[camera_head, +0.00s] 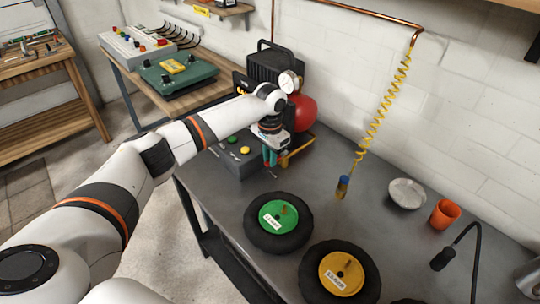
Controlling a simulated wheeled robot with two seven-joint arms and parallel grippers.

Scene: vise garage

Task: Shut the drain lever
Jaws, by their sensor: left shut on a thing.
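The compressor (276,67) stands on the grey bench by the wall, with a round gauge (289,82) and a red tank (302,112). My left arm reaches to its front, and my left gripper (271,162) points down there with its fingers closed. It appears to be shut on the drain lever, which is small and mostly hidden by the fingers. A yellow bar (299,151) shows just right of the fingers. I cannot tell the lever's exact angle. My right gripper is not in view.
A grey box (236,160) with green and yellow buttons sits left of the gripper. Green (283,226) and yellow (341,276) hubbed wheels lie in front. A coiled yellow hose (378,120) hangs at right, near a bowl (407,194) and an orange cup (444,213).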

